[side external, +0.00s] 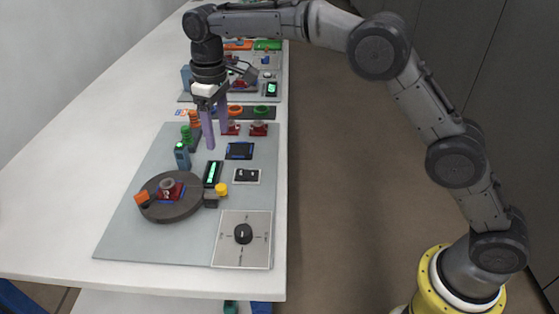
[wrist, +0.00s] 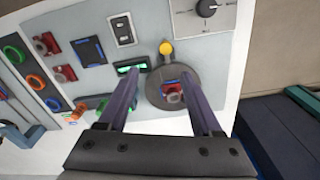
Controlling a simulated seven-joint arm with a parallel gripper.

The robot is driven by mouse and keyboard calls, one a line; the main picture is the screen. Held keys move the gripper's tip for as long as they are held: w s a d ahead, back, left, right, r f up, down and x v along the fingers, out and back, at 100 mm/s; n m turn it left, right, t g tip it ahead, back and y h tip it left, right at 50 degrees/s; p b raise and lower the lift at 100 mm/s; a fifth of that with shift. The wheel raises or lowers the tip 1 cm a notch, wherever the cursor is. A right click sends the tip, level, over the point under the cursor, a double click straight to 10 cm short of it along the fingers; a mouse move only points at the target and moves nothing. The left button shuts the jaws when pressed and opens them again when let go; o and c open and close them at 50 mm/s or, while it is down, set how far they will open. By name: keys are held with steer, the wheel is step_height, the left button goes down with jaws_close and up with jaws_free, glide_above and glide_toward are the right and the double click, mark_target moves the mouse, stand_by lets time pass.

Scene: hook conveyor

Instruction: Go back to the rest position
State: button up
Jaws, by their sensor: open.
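My gripper (side external: 216,140) has two long purple fingers, apart and with nothing between them. In the side view it hangs pointing down over the grey board (side external: 125,240), near the blue-framed dark panel (side external: 239,151). Its exact height above the board is hard to tell. In the wrist view the fingers (wrist: 158,69) reach over the board, one on each side of the dark round turntable (wrist: 155,97). A red part with a grey ring (wrist: 173,96) sits on that turntable and shows between the fingers.
A second equipped board lies farther back. The left tabletop (side external: 60,190) is clear.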

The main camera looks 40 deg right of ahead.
steer(key=s+d+r+m+t, duration=0.1)
steer(key=s+d+r, duration=0.15)
steer(key=r, duration=0.35)
steer(key=s+d+r+t, duration=0.1)
steer(key=s+d+r, duration=0.1)
steer(key=d+r, duration=0.25)
steer(key=s+d+r+m+t, duration=0.1)
steer(key=s+d+r, duration=0.2)
steer(key=s, duration=0.3)
steer(key=s+d+r+m, duration=0.1)
steer(key=s+d+r, duration=0.2)
steer(key=s+r, duration=0.15)
steer(key=s+d+f+m+t, duration=0.1)
steer(key=s+d+f, duration=0.25)
steer(key=s, duration=0.55)
steer(key=s+d+f+m+t, duration=0.15)
steer(key=s+f, duration=0.35)
steer(key=s, duration=0.5)
step_height(320, 180, down, 6)
steer(key=s, duration=0.2)
steer(key=shift+s+d, duration=0.15)
steer(key=shift+s, duration=0.1)
